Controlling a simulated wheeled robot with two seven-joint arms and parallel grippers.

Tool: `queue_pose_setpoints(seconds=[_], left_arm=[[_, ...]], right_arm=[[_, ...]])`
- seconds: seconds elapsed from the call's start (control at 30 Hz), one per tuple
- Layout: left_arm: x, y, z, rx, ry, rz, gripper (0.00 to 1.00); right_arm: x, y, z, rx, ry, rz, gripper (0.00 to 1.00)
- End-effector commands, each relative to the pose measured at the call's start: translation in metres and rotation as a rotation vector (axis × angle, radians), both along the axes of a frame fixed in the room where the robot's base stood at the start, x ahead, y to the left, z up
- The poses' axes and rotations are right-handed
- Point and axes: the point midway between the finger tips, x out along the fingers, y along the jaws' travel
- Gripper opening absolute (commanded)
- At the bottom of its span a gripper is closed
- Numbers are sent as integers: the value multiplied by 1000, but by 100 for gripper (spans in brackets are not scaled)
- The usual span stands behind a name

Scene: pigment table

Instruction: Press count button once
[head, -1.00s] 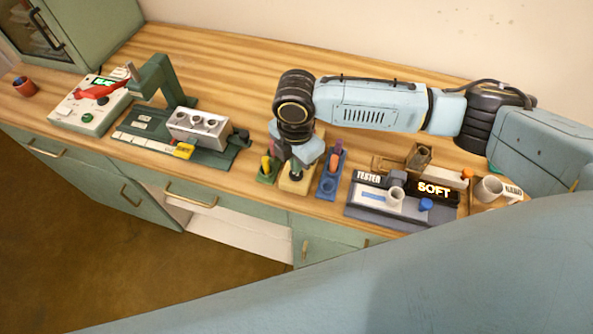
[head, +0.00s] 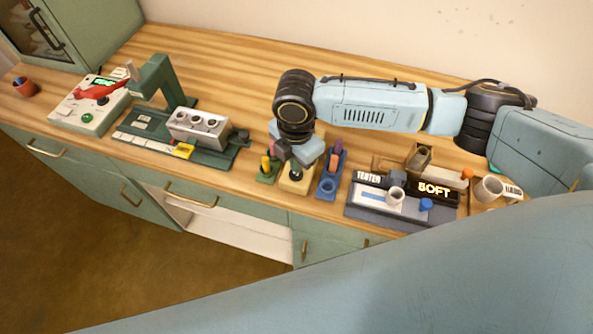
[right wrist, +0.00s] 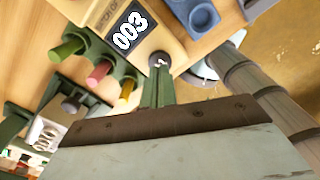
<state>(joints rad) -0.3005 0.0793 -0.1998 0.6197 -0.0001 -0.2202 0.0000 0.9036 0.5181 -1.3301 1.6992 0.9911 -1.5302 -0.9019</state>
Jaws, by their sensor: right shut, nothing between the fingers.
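The counter (head: 288,187) is a cream box at the front of the table, below my right gripper. In the right wrist view its display (right wrist: 130,31) reads 003. A dark round button (right wrist: 160,60) with a pale mark sits beside the display. It also shows as a dark knob (head: 296,174) in the head view. My right gripper (right wrist: 158,76) is shut and empty, with its green fingertips right at the button's edge. Whether they touch it I cannot tell. In the head view the right gripper (head: 297,162) points down over the counter. My left gripper is not in view.
A green rack with coloured pegs (head: 266,174) stands close left of the counter, and a blue rack (head: 327,187) close right. A tester (head: 372,205) showing SOFT stands further right. A green press (head: 160,80) stands left. The table behind is clear.

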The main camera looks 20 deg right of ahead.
Motion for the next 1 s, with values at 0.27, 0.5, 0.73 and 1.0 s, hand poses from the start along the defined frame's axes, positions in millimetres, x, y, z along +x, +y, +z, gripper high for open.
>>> queue_pose_setpoints(seconds=[0.27,0.5,0.73,1.0], left_arm=[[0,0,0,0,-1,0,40],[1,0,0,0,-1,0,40],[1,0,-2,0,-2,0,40],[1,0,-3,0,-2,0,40]], right_arm=[[0,0,0,0,0,0,0],[0,0,-2,0,1,0,0],[0,0,-12,-1,0,0,0],[0,0,-21,0,0,1,0]])
